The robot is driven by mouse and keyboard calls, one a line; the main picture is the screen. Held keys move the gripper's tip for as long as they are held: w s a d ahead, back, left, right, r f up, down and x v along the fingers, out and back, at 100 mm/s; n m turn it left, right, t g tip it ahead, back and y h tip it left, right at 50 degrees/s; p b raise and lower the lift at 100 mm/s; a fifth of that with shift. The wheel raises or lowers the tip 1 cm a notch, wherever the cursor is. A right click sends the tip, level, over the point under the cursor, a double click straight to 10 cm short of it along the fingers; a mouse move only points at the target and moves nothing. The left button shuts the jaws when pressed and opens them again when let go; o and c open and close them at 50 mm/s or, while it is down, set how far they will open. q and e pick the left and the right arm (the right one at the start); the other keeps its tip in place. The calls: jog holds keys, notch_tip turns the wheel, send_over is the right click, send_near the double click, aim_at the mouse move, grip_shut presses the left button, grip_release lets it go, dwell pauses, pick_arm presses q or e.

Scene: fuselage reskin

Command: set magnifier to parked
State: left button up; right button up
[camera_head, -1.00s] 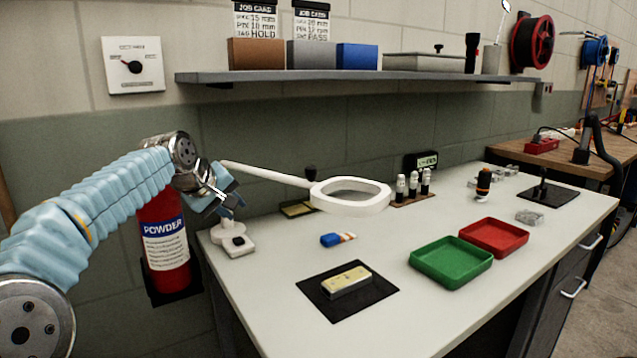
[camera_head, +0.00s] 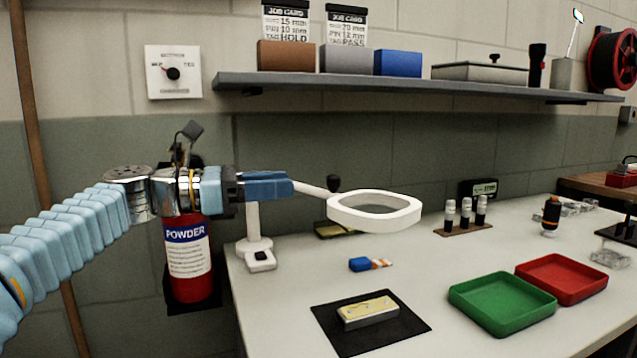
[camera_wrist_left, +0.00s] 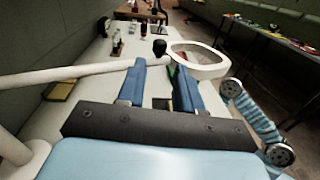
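My right gripper does not show.
A black mat (camera_head: 395,335) with a yellowish block (camera_head: 368,312), a green tray (camera_head: 500,302) and a red tray (camera_head: 562,278) lie on the bench. A shelf (camera_head: 420,88) hangs above. A red extinguisher (camera_head: 188,262) stands left of the bench.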

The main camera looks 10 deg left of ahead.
aim_at(304, 189)
pick_arm(q)
jog(key=x, duration=0.7)
jog(key=shift+d, duration=0.35)
jog(key=shift+w, duration=0.15)
grip_shut()
